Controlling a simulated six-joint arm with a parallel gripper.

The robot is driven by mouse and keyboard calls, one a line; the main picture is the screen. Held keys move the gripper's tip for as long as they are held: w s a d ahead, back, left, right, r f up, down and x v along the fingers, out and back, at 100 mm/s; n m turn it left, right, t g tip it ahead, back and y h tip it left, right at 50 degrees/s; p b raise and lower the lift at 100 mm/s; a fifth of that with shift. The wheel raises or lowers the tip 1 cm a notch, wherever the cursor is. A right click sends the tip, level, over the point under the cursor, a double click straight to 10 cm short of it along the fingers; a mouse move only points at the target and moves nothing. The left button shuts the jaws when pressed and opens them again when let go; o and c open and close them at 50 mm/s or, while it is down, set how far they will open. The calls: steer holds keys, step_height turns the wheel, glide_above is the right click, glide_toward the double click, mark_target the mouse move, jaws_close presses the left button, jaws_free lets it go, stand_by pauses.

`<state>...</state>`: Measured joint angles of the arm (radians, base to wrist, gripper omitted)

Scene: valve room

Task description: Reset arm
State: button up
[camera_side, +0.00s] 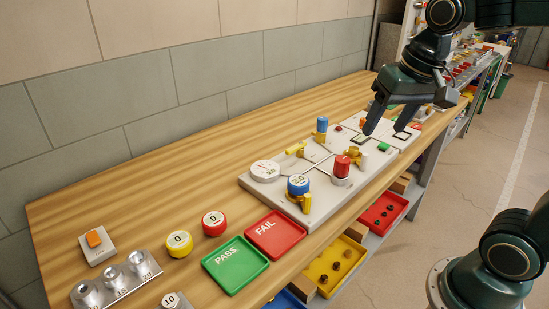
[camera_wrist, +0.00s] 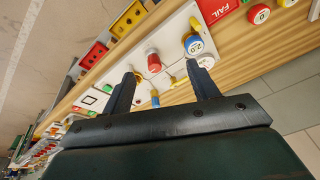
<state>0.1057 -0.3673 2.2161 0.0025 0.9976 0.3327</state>
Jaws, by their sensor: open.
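My gripper (camera_side: 384,118) hangs over the far right part of the white valve board (camera_side: 312,212) in the side view. It is open and nothing shows between its fingers. In the wrist view its two dark fingers (camera_wrist: 162,90) stand apart above the board. The board carries a red-topped part (camera_side: 342,165), a blue part marked 2.0 (camera_side: 298,185), another blue part (camera_side: 322,124), a white round dial (camera_side: 265,171) and a green button (camera_side: 384,146). The red part (camera_wrist: 153,60) and the blue 2.0 part (camera_wrist: 194,45) also show in the wrist view.
On the wooden bench (camera_side: 140,190) lie a green PASS tray (camera_side: 235,265), a red FAIL tray (camera_side: 275,235), yellow (camera_side: 179,244) and red (camera_side: 214,223) round pieces marked 0, a grey weight rack (camera_side: 118,283) and an orange switch (camera_side: 95,240). Coloured bins (camera_side: 383,212) sit below. The bench's back is clear.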

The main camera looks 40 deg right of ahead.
steer(key=s+a+f+n+t, duration=0.2)
steer(key=s+n, duration=0.3)
steer(key=s, duration=0.3)
steer(key=shift+s+a, duration=0.15)
steer(key=shift+a, duration=0.25)
steer(key=shift+c, duration=0.2)
stand_by(2.8)
